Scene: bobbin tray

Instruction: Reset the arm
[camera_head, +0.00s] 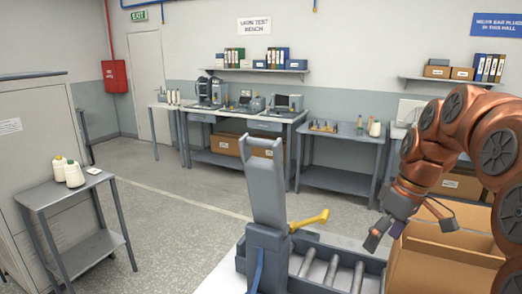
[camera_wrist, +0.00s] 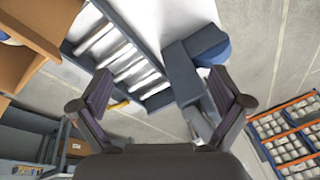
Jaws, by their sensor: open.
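My copper-coloured arm comes in from the right in the head view. My gripper (camera_head: 384,234) is above the bench, beside the open cardboard box (camera_head: 445,268) and over the right end of the grey tray (camera_head: 374,268). In the wrist view my gripper (camera_wrist: 163,92) has its two dark fingers spread wide apart with nothing held between them. Beyond the fingers lie the tray with several pale rods (camera_wrist: 128,62) and a grey upright post (camera_wrist: 182,75). The post (camera_head: 264,190) stands left of my gripper in the head view, with a yellow handle (camera_head: 310,220) on its right.
Benches with equipment (camera_head: 245,117) line the back wall. Open floor (camera_head: 175,190) lies between. The wrist view shows an orange-edged rack (camera_wrist: 290,135) at right.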

